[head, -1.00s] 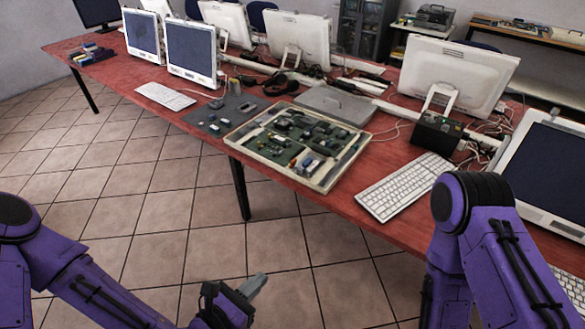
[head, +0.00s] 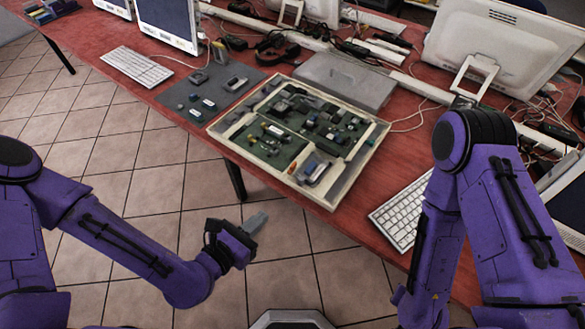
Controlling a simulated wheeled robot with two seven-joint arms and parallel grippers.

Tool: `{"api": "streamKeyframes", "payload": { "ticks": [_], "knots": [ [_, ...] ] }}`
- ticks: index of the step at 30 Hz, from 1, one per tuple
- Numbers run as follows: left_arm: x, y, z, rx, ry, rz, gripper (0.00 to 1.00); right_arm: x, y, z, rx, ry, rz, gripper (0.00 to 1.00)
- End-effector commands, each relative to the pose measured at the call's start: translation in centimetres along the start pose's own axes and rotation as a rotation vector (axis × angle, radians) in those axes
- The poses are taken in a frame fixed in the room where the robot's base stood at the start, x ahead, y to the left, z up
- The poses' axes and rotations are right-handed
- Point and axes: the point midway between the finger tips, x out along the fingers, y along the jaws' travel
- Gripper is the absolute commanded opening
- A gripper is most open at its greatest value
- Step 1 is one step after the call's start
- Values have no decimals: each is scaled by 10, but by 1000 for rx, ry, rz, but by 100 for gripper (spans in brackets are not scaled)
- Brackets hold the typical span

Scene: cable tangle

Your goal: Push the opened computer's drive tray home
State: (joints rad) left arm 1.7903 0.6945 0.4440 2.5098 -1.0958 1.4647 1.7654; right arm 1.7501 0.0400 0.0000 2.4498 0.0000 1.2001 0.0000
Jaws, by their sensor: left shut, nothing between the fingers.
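The opened computer (head: 372,160) lies flat on the red table, a shallow cream case with green boards inside. A small silver unit (head: 318,170) sits at its near corner and looks like the drive tray. I cannot tell how far it sticks out. My left gripper (head: 257,222) is shut and empty, over the floor in front of the table edge, below and left of the case and apart from it. My right arm shows at the right, but its gripper is out of view.
A grey mat (head: 180,96) with small parts lies left of the case. A grey lid (head: 345,82) lies behind it. A white keyboard (head: 400,218) is at its right, beside my right arm. Monitors and cables crowd the table's back.

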Motion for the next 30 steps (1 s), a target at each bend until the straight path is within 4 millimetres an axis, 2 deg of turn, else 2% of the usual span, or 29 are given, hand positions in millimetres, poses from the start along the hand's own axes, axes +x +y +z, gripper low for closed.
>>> {"api": "streamKeyframes", "payload": {
  "ticks": [5,11,13,21,25,30],
  "knots": [
    [13,0,-6,3,-3,-1,0,17,-1,7,0,-1,0,28],
    [53,0,-10,6,-5,-1,0,55,-5,23,0,0,0,28],
    [64,-1,1,5,1,-2,0,42,-4,18,0,0,0,28],
    [117,-1,9,3,-1,-1,0,28,-2,12,0,0,0,28],
    [132,0,12,1,0,-1,0,25,-2,10,0,0,0,28],
    [138,0,12,0,0,0,0,24,-2,10,0,0,0,28]
  ]
}}
